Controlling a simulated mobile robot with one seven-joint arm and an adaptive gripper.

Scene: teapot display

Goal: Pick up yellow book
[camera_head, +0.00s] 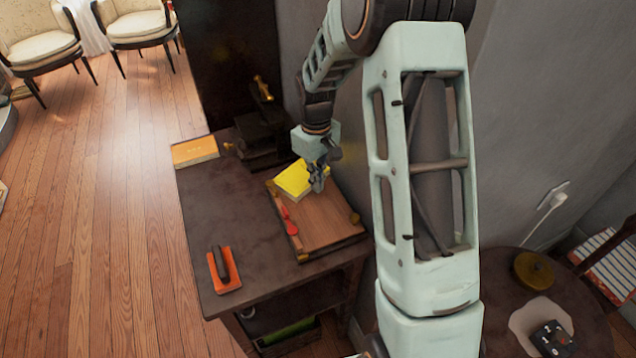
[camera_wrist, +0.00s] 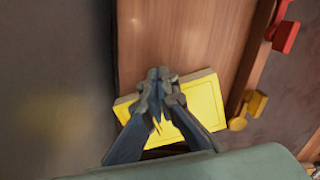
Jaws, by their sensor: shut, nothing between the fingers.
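The yellow book (camera_head: 294,180) lies flat on a wooden board or tray (camera_head: 318,219) on the dark table, near the tray's back edge. In the wrist view the yellow book (camera_wrist: 203,99) lies under my gripper (camera_wrist: 157,76), which hides its middle. My gripper (camera_head: 319,186) also shows in the head view, pointing down at the book's right side. Its fingers are together with nothing between them. I cannot tell whether the fingertips touch the cover.
A red item (camera_head: 288,220) lies on the tray's left edge. An orange book (camera_head: 195,151) lies at the table's back left corner, beside a dark metal device (camera_head: 259,135). An orange trowel-like tool (camera_head: 223,270) lies at the front left. The table's left middle (camera_head: 222,207) is clear.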

